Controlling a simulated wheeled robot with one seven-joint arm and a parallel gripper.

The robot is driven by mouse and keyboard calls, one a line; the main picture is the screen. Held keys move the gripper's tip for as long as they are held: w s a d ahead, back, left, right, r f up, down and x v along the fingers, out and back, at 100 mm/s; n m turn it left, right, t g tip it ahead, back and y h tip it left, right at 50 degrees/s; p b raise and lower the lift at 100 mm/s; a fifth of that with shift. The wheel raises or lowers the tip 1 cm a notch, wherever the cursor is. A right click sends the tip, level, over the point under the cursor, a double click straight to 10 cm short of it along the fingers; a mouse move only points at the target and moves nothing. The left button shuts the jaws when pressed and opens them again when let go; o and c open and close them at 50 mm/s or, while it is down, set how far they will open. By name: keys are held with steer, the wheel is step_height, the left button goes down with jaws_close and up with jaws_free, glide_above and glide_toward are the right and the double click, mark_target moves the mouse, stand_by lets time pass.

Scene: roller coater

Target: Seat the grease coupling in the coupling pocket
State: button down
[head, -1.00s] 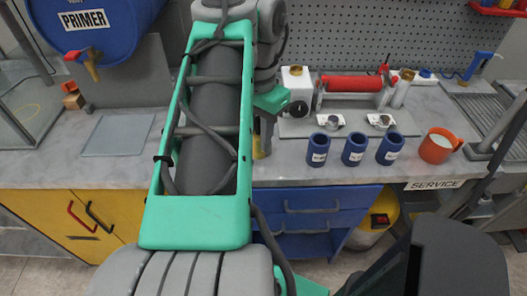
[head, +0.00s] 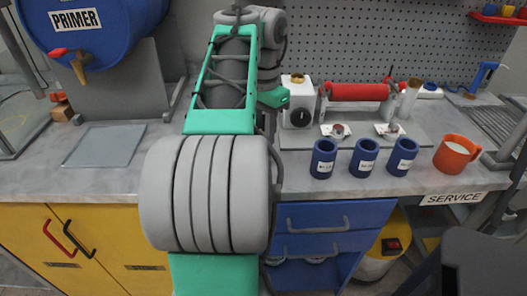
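I cannot pick out the grease coupling or the coupling pocket with certainty. Two small pale plates with round metal fittings lie on the bench, a left one (head: 327,130) and a right one (head: 381,129), in front of the roller coater with its red roller (head: 358,92). A white block (head: 301,103) with a brass top and a black knob stands left of the roller. My green and grey arm reaches forward over the bench, left of this block. My gripper is hidden behind the arm links, so its fingers and anything in them do not show.
Blue labelled cups, a left (head: 323,160), a middle (head: 363,158) and a right (head: 402,157), line the front of the bench beside an orange mug (head: 456,153). A blue primer drum (head: 95,30) and a flat grey plate (head: 106,145) are at left.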

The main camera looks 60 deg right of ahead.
step_height(320, 180, down, 4)
steer(key=b, duration=0.2)
steer(key=shift+d+r+b, duration=0.1)
steer(key=shift+r+b, duration=0.05)
steer(key=shift+b, duration=0.2)
steer(key=shift+r, duration=0.2)
steer(key=shift+f, duration=0.2)
steer(key=c, duration=1.1)
jaws_free()
steer(key=shift+c, duration=0.2)
